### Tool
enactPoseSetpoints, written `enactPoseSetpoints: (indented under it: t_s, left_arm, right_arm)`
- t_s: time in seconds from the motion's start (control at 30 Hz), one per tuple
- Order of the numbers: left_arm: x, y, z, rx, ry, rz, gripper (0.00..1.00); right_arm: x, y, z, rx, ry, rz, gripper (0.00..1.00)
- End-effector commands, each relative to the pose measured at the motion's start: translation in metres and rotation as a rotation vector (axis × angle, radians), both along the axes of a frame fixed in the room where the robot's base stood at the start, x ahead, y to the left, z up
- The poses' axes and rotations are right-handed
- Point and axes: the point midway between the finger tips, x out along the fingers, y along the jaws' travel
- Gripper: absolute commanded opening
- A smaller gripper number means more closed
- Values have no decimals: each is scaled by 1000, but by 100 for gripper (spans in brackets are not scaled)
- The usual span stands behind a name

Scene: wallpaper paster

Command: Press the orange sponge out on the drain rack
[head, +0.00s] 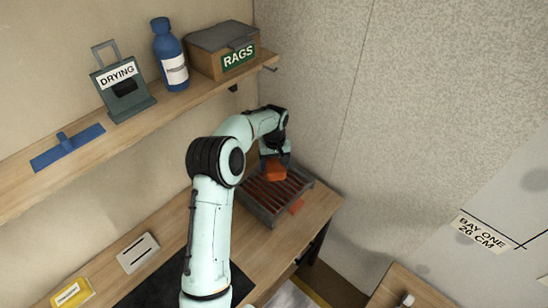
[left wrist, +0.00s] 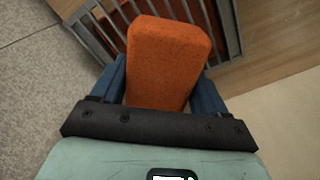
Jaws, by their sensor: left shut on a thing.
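The orange sponge (head: 275,171) is at the drain rack (head: 262,213) in the head view, at the rack's far part. It fills the middle of the left wrist view (left wrist: 163,60). My left gripper (head: 275,163) is shut on the sponge, with a blue finger on each side of it in the left wrist view (left wrist: 162,85). The rack's dark bars (left wrist: 109,22) show behind the sponge there. I cannot tell whether the sponge touches the bars. A small orange piece (head: 297,206) is at the rack's right edge. My right gripper is not in view.
A shelf (head: 200,88) above the bench holds a DRYING stand (head: 122,88), a blue bottle (head: 170,62), a RAGS box (head: 225,55) and a blue squeegee-like tool (head: 67,147). The bench (head: 165,215) carries a white plate (head: 138,253), a yellow item (head: 72,292) and a black mat (head: 160,288). A wall stands behind the rack.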

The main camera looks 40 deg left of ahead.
Motion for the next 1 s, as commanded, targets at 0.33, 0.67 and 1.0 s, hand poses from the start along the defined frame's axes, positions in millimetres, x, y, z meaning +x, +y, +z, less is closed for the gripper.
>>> enactPoseSetpoints:
  t_s: [0.33,0.67,1.0]
  left_arm:
    - [-2,0,-25,-2,5,0,42]
    - [-2,0,-62,-1,5,0,42]
    - [0,0,-70,0,0,0,42]
  right_arm:
    - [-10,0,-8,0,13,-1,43]
    - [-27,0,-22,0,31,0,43]
    - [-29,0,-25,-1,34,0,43]
